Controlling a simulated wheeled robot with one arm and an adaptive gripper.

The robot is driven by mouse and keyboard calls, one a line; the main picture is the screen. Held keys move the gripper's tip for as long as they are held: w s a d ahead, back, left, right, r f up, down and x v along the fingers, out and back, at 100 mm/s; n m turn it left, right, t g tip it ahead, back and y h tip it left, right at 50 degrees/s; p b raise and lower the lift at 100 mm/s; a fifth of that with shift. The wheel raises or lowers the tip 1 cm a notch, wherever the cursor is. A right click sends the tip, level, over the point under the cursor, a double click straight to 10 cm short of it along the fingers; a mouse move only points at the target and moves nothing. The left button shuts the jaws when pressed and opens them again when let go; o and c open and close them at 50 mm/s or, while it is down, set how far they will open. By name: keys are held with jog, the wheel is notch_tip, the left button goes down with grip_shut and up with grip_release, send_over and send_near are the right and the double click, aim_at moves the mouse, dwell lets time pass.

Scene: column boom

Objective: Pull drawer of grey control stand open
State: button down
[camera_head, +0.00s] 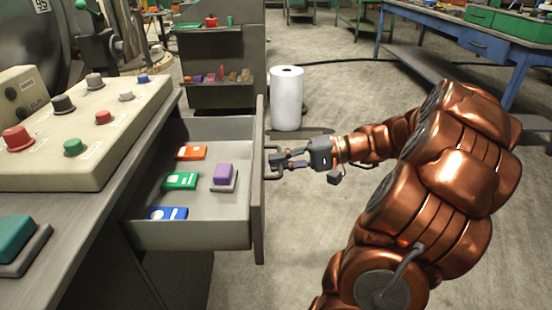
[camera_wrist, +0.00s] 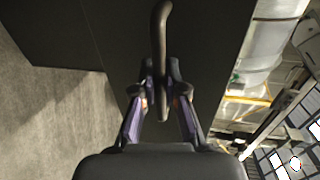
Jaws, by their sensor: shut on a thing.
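The grey control stand (camera_head: 105,205) is at the left of the head view. Its drawer (camera_head: 190,233) stands well out from the stand, with its inside in plain view. Inside lie an orange item (camera_head: 191,153), a green item (camera_head: 180,181), a blue item (camera_head: 167,214) and a purple block on a grey base (camera_head: 224,175). My gripper (camera_head: 275,161) is at the drawer front, shut on the drawer's handle. In the wrist view the dark bar handle (camera_wrist: 160,45) runs down between the two fingers (camera_wrist: 160,98).
A beige button panel (camera_head: 85,125) tops the stand. A white roll (camera_head: 287,98) stands on the floor beyond the drawer, near a dark shelf unit (camera_head: 222,97). A blue workbench (camera_head: 450,45) is at the back right. Floor right of the drawer is open apart from my arm.

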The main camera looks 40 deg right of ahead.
jog(key=shift+s+d+r, duration=0.15)
jog(key=shift+d+r, duration=0.1)
jog(key=c, duration=1.2)
grip_release()
jog(key=shift+f, duration=0.15)
jog(key=v, duration=1.2)
jog(key=shift+a, duration=0.1)
